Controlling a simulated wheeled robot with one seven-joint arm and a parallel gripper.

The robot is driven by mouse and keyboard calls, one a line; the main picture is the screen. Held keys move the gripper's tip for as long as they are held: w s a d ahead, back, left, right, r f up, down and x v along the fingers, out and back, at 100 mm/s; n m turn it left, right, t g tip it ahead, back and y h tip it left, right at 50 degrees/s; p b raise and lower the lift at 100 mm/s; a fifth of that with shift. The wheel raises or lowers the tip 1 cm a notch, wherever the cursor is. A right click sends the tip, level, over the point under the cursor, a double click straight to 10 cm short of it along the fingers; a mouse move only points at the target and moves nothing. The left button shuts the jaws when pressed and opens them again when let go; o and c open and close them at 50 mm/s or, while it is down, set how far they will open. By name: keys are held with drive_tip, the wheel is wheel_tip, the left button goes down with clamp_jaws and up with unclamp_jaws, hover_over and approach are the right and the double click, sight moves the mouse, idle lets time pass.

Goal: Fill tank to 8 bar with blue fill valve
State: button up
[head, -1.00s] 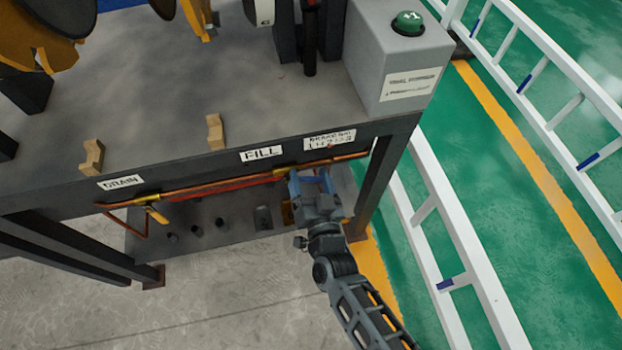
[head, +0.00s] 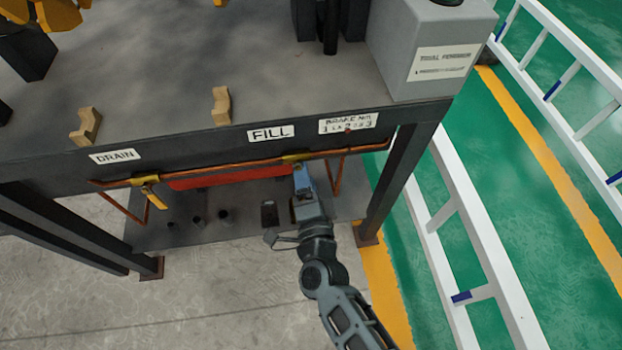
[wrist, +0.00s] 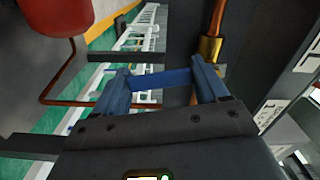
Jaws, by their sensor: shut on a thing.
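My gripper (head: 301,178) is below the bench's front edge, under the FILL label (head: 270,133). In the wrist view my gripper (wrist: 160,85) has its two blue fingers on either side of a blue bar, the fill valve handle (wrist: 160,79), and is shut on it. The brass fill valve body (head: 293,158) sits on the copper pipe; it also shows in the wrist view (wrist: 208,48). In the head view my gripper mostly hides the handle. The red tank (head: 230,177) lies under the bench, behind the pipe. No pressure gauge reading is visible.
The drain valve (head: 152,196) with a yellow handle hangs left, under the DRAIN label (head: 114,156). The bench leg (head: 390,180) stands right of my gripper. A white ladder-like rail (head: 470,240) is farther right. The floor in front is clear.

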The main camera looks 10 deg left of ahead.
drive_tip(key=shift+s+a+f+m+b, duration=0.1)
drive_tip(key=shift+a+m+b, duration=0.15)
drive_tip(key=shift+m, duration=0.35)
drive_tip(key=shift+s+a+f+m+b, duration=0.1)
drive_tip(key=shift+a+m+b, duration=0.1)
drive_tip(key=shift+m, duration=0.4)
drive_tip(key=shift+a, duration=0.1)
drive_tip(key=o, duration=1.4)
drive_tip(key=shift+r, duration=0.1)
drive_tip(key=shift+o, duration=0.2)
drive_tip(key=shift+s, duration=0.1)
drive_tip(key=v, duration=0.7)
drive_tip(key=shift+s+p, duration=0.3)
drive_tip(key=shift+p, duration=0.05)
